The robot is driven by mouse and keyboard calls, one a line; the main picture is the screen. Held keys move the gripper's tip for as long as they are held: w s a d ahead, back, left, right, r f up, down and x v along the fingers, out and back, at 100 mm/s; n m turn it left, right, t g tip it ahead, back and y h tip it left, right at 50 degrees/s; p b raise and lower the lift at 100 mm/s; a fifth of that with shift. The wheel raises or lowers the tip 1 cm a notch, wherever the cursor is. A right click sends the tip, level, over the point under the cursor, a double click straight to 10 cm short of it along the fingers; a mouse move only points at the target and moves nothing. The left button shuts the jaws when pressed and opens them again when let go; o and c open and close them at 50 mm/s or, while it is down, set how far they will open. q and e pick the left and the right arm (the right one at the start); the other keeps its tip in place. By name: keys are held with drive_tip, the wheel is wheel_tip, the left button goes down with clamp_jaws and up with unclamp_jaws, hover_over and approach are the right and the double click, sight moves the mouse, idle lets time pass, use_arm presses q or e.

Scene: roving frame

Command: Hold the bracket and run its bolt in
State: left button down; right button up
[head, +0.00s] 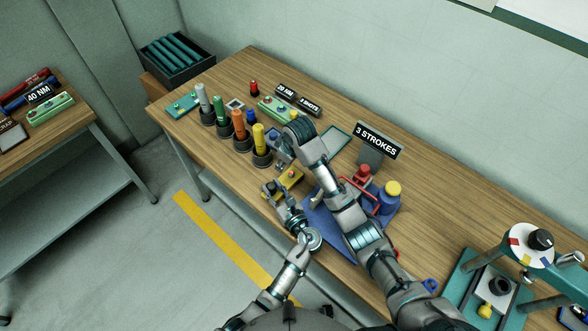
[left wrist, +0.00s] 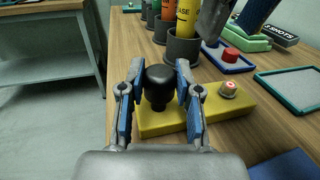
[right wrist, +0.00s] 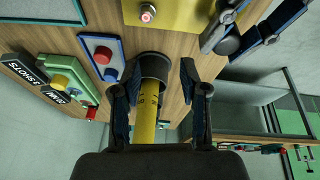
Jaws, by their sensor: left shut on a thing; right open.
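The yellow bracket (head: 291,178) lies on the wooden bench; it also shows in the left wrist view (left wrist: 215,112). My left gripper (head: 271,189) is shut on the black knob (left wrist: 158,86) at the bracket's near end. A bolt (left wrist: 228,89) with a reddish top stands at the bracket's other end; it also shows in the right wrist view (right wrist: 148,13). My right gripper (right wrist: 158,90) is open, its fingers either side of a yellow tool (right wrist: 149,112) standing in a dark cup (right wrist: 155,67). In the head view, my right arm hides part of the bench.
Orange (head: 239,125), green (head: 220,110) and grey (head: 202,97) tools stand in cups beside the yellow one. A "3 STROKES" sign (head: 379,140) and a blue mat (head: 318,217) with a blue, yellow-topped container (head: 388,197) are to the right. A dial stand (head: 530,245) is at far right.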

sight(292, 173)
drive_tip(key=d+n, duration=0.1)
drive_tip(key=w+n+g, duration=0.1)
drive_tip(key=n, duration=0.1)
drive_tip(key=d+n, duration=0.1)
drive_tip(key=shift+w+d+r+n+g+y, duration=0.2)
drive_tip(key=shift+d+r+n+g+y, duration=0.1)
drive_tip(key=shift+d+n+y, duration=0.1)
drive_tip(key=d+r+n+g+y, duration=0.1)
drive_tip(key=d+r+n+g, duration=0.15)
drive_tip(key=d+n, duration=0.2)
drive_tip(key=shift+y, duration=0.3)
drive_tip(key=x, duration=0.7)
drive_tip(key=w+x, duration=0.1)
drive_tip(key=x, duration=0.3)
drive_tip(key=shift+w+f, duration=0.1)
drive_tip(key=shift+f, duration=0.2)
clamp_jaws()
